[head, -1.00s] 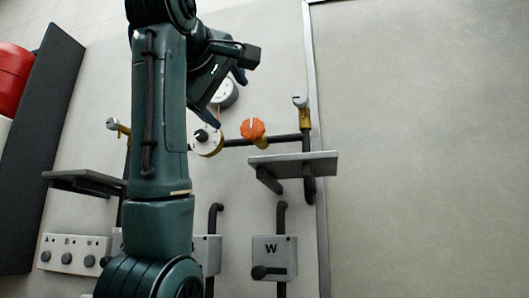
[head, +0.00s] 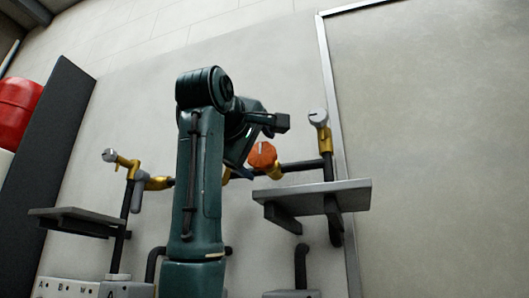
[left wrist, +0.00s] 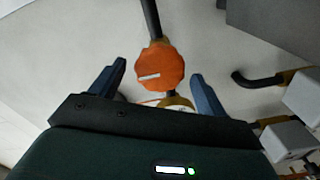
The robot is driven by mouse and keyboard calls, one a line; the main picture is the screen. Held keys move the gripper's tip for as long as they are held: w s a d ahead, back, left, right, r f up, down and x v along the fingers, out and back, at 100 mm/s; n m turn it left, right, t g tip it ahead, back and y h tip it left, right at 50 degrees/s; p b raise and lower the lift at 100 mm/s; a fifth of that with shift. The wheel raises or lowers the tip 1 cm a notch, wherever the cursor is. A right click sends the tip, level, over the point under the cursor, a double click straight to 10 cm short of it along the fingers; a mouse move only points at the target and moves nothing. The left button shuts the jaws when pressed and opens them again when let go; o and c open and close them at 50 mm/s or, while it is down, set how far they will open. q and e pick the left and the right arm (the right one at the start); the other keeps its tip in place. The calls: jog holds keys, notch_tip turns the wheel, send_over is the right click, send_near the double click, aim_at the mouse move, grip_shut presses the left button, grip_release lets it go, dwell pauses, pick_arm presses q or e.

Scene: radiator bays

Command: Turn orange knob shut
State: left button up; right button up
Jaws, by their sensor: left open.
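The orange knob (head: 262,155) sits on a dark horizontal pipe with brass fittings, just below my left gripper (head: 266,131) in the head view. In the left wrist view, the orange knob (left wrist: 165,62) has scalloped edges and a short white mark, which lies roughly across the pipe. My left gripper (left wrist: 160,72) is open, with its blue fingers apart on either side of the knob in that picture. Gaps show between each finger and the knob. I cannot tell how far the fingertips are from it in depth. My right gripper is not in view.
A grey shelf (head: 315,194) juts out below right of the knob, and another shelf (head: 77,220) is at left. A brass valve with a grey cap (head: 318,118) stands right. A dark panel (head: 50,150) and red tank (head: 18,110) are far left.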

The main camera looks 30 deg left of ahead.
aim_at(264, 159)
pick_arm(q)
jog(key=shift+p+x, duration=0.65)
jog(key=shift+x, duration=1.75)
jog(key=shift+s, duration=0.1)
jog(key=c, duration=1)
